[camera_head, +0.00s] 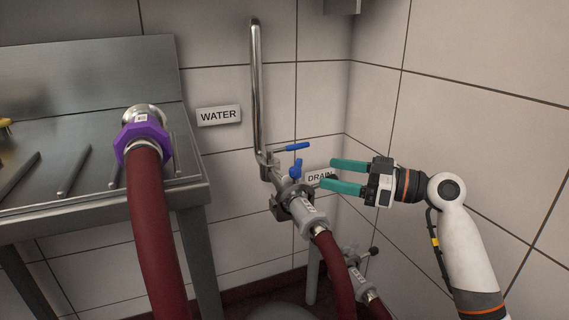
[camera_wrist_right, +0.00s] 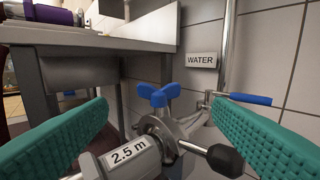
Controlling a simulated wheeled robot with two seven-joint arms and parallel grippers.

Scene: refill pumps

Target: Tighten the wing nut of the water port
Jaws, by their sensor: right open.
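In the wrist view the wing nut lies between and beyond the fingers (camera_wrist_right: 160,128). My left gripper is not in view.
A blue-handled lever (camera_head: 298,146) sticks out just above the wing nut. A black knob (camera_wrist_right: 225,160) is near the right finger. The WATER sign (camera_head: 219,116) is on the wall. A steel table (camera_head: 195,192) with a purple coupling (camera_head: 142,133) stands left. Another hose coupling (camera_head: 364,291) is lower right.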

